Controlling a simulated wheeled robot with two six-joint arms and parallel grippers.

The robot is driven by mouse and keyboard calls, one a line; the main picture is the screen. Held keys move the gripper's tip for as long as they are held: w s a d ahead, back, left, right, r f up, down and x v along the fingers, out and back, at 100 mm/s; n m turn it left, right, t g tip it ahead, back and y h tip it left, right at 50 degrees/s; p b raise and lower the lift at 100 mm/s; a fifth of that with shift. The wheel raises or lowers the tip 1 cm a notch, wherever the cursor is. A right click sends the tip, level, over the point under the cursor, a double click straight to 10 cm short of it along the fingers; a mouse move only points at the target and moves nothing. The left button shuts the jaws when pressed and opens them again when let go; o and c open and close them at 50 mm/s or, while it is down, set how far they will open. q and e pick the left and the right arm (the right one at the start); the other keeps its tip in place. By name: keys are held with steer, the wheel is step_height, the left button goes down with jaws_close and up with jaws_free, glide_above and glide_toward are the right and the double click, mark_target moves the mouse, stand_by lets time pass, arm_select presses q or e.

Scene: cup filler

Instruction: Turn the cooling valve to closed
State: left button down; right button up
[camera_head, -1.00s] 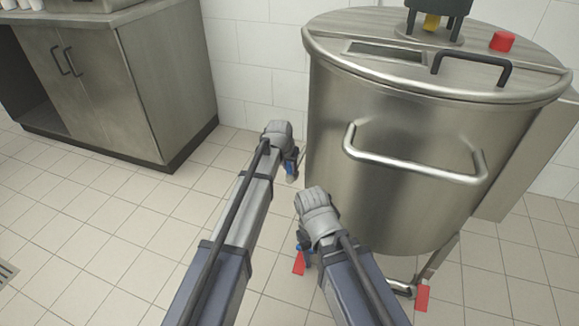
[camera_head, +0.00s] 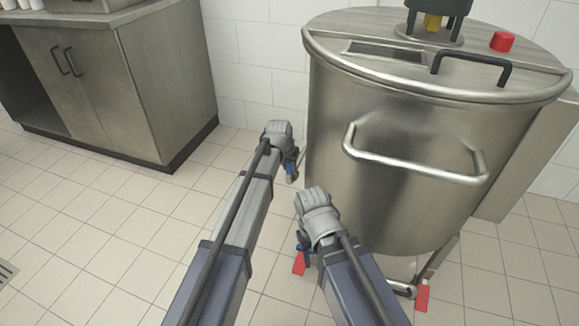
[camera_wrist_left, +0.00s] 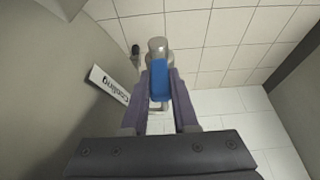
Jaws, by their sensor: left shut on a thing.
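The cooling valve's blue handle (camera_wrist_left: 159,80) is in the left wrist view, beside a white label reading "Cooling" (camera_wrist_left: 110,84) on the tank wall. The valve's metal body (camera_wrist_left: 157,47) shows just beyond the handle. My left gripper (camera_wrist_left: 159,92) is shut on the blue handle, one finger on each side. In the head view my left gripper (camera_head: 291,172) is low at the tank's left side, and a bit of blue shows there. My right gripper (camera_head: 304,250) is below the tank's front left; its wrist hides most of its fingers.
The large steel tank (camera_head: 400,150) with a front bar handle (camera_head: 415,170) stands close on the right. Red handles (camera_head: 299,263) (camera_head: 422,298) show low beneath it. A steel cabinet (camera_head: 140,90) stands at the left. The tiled floor between is clear.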

arm_select(q)
steer(key=shift+a, duration=0.1)
steer(key=shift+w+a+f+h+b, duration=0.15)
steer(key=shift+w+a+h+b, duration=0.15)
steer(key=shift+a+h, duration=0.35)
steer(key=shift+w+a+f+n+g+h+b, duration=0.1)
steer(key=shift+a+f+n+g+h+b, duration=0.2)
steer(key=shift+h+b, duration=0.5)
steer(key=shift+w+a+f+n+g+h+b, duration=0.15)
steer(key=shift+a+g+h+b, duration=0.15)
steer(key=shift+a+h+b, duration=0.35)
steer(key=shift+w+a+f+n+g+h+b, duration=0.1)
steer(key=shift+a+n+g+h+b, duration=0.2)
steer(key=shift+h+b, duration=0.6)
steer(key=c, duration=0.7)
jaws_free()
